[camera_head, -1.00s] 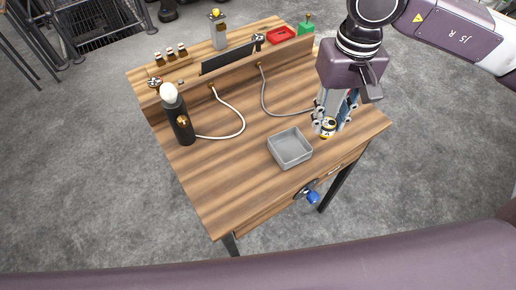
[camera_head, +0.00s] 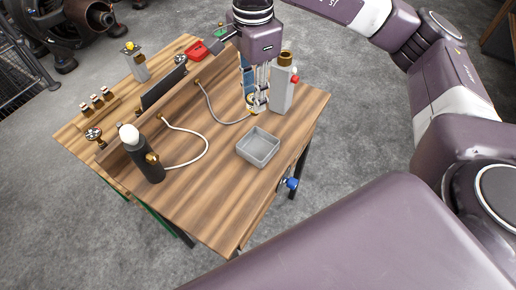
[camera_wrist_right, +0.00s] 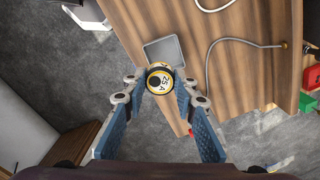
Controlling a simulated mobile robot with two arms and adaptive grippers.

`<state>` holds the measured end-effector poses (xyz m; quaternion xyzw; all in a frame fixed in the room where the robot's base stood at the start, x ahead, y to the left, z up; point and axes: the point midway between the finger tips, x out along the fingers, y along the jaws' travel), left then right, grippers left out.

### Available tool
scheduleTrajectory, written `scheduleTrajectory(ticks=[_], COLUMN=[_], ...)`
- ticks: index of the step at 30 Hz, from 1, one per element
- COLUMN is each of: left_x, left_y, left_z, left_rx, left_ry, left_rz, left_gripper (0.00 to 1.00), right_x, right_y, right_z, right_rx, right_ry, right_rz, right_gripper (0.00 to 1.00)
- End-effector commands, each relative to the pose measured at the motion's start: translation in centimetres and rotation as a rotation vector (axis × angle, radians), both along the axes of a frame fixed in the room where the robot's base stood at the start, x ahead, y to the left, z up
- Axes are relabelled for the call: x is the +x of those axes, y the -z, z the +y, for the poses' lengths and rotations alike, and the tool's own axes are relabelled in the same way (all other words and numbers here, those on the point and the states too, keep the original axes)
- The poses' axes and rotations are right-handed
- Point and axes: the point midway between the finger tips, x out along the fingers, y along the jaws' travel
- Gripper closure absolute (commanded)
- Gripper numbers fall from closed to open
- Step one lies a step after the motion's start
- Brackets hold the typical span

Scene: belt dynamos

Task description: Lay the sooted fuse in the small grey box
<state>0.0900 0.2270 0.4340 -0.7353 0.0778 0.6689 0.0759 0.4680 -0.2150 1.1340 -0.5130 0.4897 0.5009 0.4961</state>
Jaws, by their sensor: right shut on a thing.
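The fuse (camera_head: 252,99) is a small round cap with a yellow rim. In the right wrist view the fuse (camera_wrist_right: 160,80) shows a pale face with "25 A" and a dark patch. My right gripper (camera_head: 258,104) is shut on it, with one fingertip at each side in the wrist view (camera_wrist_right: 160,88). The small grey box (camera_head: 245,155) is open-topped and looks empty. It sits on the bench near the front edge, below the gripper in the head view. The box (camera_wrist_right: 148,54) lies just beyond the fuse in the wrist view. My left gripper is out of view.
A pale grey bottle-shaped unit (camera_head: 282,85) stands close right of my gripper. A black cylinder with a white top (camera_head: 148,160) stands left on the wooden bench (camera_head: 210,200). A white hose (camera_head: 200,148) and a grey hose (camera_head: 212,112) lie between. A red tray (camera_head: 195,51) is behind.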

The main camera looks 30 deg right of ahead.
Motion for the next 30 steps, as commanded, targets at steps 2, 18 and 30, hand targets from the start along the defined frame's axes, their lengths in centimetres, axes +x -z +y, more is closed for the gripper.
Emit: scheduleTrajectory(ticks=[2,18,30], left_x=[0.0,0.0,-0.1], left_y=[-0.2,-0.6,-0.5], left_z=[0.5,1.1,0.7], left_rx=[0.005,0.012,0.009], left_ry=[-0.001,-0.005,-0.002], left_rz=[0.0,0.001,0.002], left_gripper=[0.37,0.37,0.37], right_x=[0.3,1.8,1.7], right_y=[-0.3,-1.4,3.6], right_z=[-0.3,-1.8,-1.9], right_rx=[0.004,0.014,0.013], right_ry=[0.14,0.877,0.908], right_rz=[0.002,0.014,0.02], right_gripper=[0.98,0.98,0.98])
